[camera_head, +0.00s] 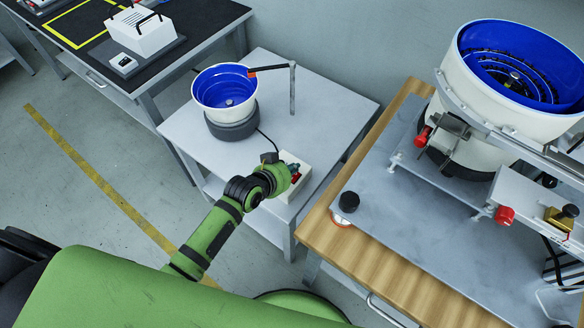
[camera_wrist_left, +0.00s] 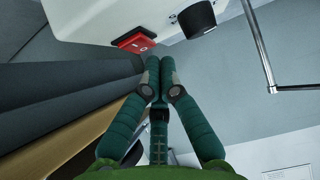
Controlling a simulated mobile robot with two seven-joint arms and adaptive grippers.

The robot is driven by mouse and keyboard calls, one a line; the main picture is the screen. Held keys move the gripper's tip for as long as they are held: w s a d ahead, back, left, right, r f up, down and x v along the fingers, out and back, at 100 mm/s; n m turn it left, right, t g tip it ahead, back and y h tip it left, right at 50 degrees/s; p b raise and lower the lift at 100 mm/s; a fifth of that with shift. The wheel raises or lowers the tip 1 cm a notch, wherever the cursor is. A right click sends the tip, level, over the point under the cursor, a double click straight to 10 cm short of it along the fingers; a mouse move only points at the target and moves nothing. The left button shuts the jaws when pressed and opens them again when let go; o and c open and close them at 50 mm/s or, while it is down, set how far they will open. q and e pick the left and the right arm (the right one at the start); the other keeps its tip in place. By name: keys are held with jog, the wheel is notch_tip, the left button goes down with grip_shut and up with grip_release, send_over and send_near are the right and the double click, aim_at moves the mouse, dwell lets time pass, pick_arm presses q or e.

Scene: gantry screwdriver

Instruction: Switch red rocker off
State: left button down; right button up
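The red rocker (camera_wrist_left: 137,40) sits on the face of a white control box (camera_wrist_left: 95,18), beside a black knob (camera_wrist_left: 198,18). Pale marks show on the rocker. I cannot tell surely which side is pressed in. In the head view the white box (camera_head: 303,172) stands at the front right of the small grey table, partly hidden by my left gripper (camera_head: 294,172). In the left wrist view the left gripper's green fingers (camera_wrist_left: 160,62) are together and empty, with their tips just below and right of the rocker. Contact is not clear. My right gripper is not in view.
A blue-lined bowl feeder (camera_head: 230,107) and a grey post (camera_head: 292,88) stand on the small grey table (camera_head: 325,100). A wooden bench (camera_head: 375,262) with a larger bowl feeder (camera_head: 490,130) stands close on the right. Open floor lies to the left.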

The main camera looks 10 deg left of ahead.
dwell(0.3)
pick_arm(q)
jog(key=shift+w+p, duration=0.1)
jog(key=shift+p, duration=0.25)
jog(key=shift+w+d+f+g+p, duration=0.15)
jog(key=shift+f+g+p, duration=0.2)
jog(key=shift+g+p, duration=0.25)
jog(key=shift+f, duration=0.1)
jog(key=shift+s+a+p, duration=0.3)
jog(key=shift+s+p, duration=0.15)
jog(key=shift+s, duration=0.05)
jog(key=shift+s+a, duration=0.1)
jog(key=shift+s, duration=0.2)
